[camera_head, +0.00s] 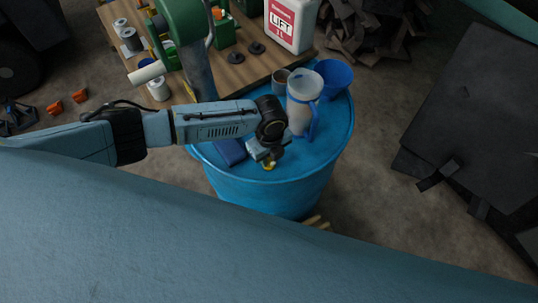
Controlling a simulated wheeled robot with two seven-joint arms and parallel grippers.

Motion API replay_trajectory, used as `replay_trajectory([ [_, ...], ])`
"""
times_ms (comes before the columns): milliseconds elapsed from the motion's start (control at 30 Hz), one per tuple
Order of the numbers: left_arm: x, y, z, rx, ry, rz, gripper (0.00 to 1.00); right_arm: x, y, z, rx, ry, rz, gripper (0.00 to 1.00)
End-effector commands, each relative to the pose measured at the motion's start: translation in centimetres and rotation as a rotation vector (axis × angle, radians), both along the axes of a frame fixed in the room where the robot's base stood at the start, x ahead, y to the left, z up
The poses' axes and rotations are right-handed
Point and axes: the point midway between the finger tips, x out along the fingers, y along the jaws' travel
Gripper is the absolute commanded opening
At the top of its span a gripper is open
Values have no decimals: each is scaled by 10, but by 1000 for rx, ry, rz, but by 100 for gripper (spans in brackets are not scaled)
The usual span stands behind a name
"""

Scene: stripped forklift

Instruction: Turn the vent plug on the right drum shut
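One blue drum (262,192) stands upright in the middle of the camera_head view. My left arm reaches in from the left over its top, and my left gripper (267,160) points down near the front part of the lid. A small yellow piece (269,166) shows right at the fingertips; it may be the vent plug, mostly hidden by the gripper. I cannot tell whether the fingers are open or closed on it. My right gripper is out of view.
On the lid stand a clear jug (302,100) with a blue handle, a blue bowl-like vessel (335,75), a small cup (280,80) and a dark blue folded item (230,151). Behind is a wooden bench (240,74) with a white "LIFT" canister (289,25). Dark panels (475,120) lie right.

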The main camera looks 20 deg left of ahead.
Motion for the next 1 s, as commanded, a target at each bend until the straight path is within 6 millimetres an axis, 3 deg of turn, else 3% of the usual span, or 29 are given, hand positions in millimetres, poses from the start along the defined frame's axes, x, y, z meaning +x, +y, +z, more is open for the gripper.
replay_trajectory([
  [333, 0, 1, 0, 2, 0, 2, 33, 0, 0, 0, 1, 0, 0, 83],
  [467, 1, 0, 11, 0, -2, 1, 33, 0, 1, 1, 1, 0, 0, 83],
  [1000, 1, 0, 118, 0, -4, 1, 33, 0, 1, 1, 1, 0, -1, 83],
])
